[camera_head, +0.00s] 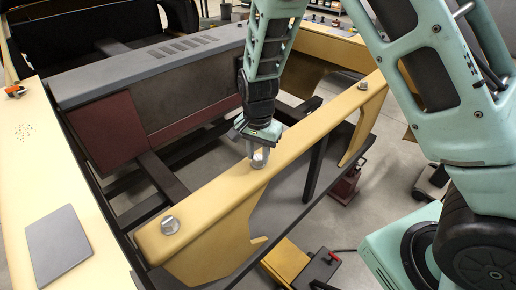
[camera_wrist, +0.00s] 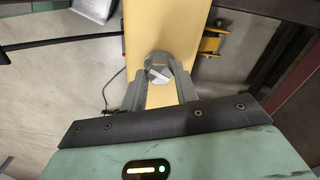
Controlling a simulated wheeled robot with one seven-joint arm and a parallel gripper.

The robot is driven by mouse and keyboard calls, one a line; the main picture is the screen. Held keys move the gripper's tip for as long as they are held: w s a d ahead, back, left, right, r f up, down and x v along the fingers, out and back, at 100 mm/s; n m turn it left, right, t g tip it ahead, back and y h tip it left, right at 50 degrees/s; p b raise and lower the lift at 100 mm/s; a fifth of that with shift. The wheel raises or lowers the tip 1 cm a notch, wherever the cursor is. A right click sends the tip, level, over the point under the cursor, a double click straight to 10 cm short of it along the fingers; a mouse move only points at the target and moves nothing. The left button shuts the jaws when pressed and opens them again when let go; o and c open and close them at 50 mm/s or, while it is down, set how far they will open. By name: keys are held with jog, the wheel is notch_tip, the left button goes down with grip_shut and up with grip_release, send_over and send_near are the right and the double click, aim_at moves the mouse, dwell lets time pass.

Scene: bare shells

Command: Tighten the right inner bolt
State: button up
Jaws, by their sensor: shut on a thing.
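A yellow beam (camera_head: 215,192) runs diagonally across the head view, with silver bolts standing on its top. My gripper (camera_head: 257,152) points down at the bolt in the middle of the beam (camera_head: 260,158). In the wrist view, this hexagonal bolt head (camera_wrist: 158,70) sits between the two grey fingers of my gripper (camera_wrist: 159,76), which are shut on its sides. The fingers hide part of the bolt in the head view. Another bolt (camera_head: 170,225) stands at the near left end of the beam, and one more (camera_head: 362,86) near its far right end.
A grey bar with slots (camera_head: 150,68) runs behind the beam, and a yellow panel (camera_head: 25,140) with a grey plate (camera_head: 57,245) lies at the left. Dark frame rails cross the open bay between. A red jack-like object (camera_head: 345,185) stands on the floor beyond the beam.

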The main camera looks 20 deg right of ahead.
aim_at(258, 157)
jog(key=m+p, duration=0.1)
jog(key=m, duration=0.1)
jog(key=m+p, duration=0.1)
jog(key=m, duration=0.1)
jog(key=m+p, duration=0.1)
jog(key=m, duration=0.1)
jog(key=shift+w+r+p, duration=0.15)
jog(key=shift+r+p, duration=0.15)
jog(key=m+p, duration=0.2)
jog(key=m, duration=0.2)
jog(key=shift+f+m+p, duration=0.1)
jog(key=shift+m+p, duration=0.95)
jog(key=shift+m, duration=0.75)
jog(key=shift+f, duration=0.1)
jog(key=o, duration=1)
notch_tip(258, 157, up, 17)
jog(key=shift+r+b, duration=0.2)
jog(key=shift+b, duration=1.05)
